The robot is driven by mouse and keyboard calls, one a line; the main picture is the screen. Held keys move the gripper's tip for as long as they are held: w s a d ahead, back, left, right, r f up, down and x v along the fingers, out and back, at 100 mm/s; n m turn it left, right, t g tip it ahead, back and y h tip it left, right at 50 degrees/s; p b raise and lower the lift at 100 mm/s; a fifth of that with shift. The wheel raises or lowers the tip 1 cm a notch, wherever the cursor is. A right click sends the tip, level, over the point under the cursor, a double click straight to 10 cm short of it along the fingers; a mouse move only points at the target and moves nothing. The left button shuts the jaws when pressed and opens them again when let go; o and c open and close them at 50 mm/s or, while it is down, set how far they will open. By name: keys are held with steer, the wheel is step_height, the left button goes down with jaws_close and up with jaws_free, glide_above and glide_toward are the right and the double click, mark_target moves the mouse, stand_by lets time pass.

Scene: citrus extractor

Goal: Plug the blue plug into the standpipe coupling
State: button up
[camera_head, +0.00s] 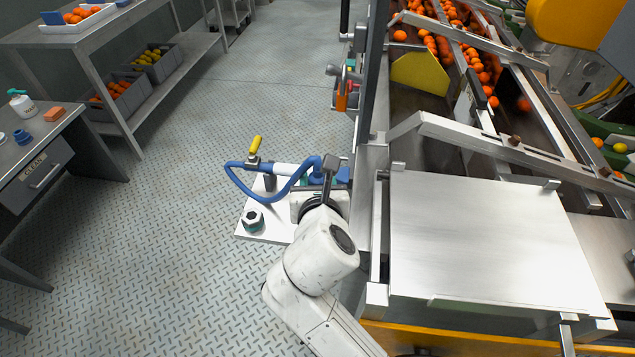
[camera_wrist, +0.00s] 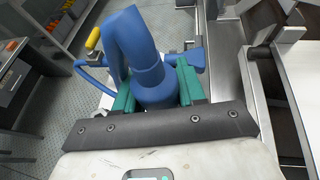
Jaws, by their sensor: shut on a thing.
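The blue plug (camera_wrist: 155,85) fills the space between the green fingers of my gripper (camera_wrist: 156,90) in the wrist view. The gripper is shut on it. A blue hose (camera_head: 240,182) loops left from near the gripper toward a valve with a yellow lever (camera_head: 255,145). In the head view my wrist partly hides the plug. A pale plate (camera_head: 246,234) lies below and left of the gripper and carries a hex-shaped fitting (camera_head: 253,220). I cannot tell which fitting is the standpipe coupling, and no plug-to-coupling contact is visible.
A steel machine with a flat metal cover (camera_head: 480,240) stands close to the right of my arm. A drawer bench (camera_head: 35,165) and a shelf rack (camera_head: 110,50) with crates of fruit stand at the left. The patterned floor between is clear.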

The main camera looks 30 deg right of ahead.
steer(key=shift+r, duration=0.1)
steer(key=shift+r+p, duration=2.6)
steer(key=shift+p, duration=0.7)
steer(key=shift+w, duration=0.15)
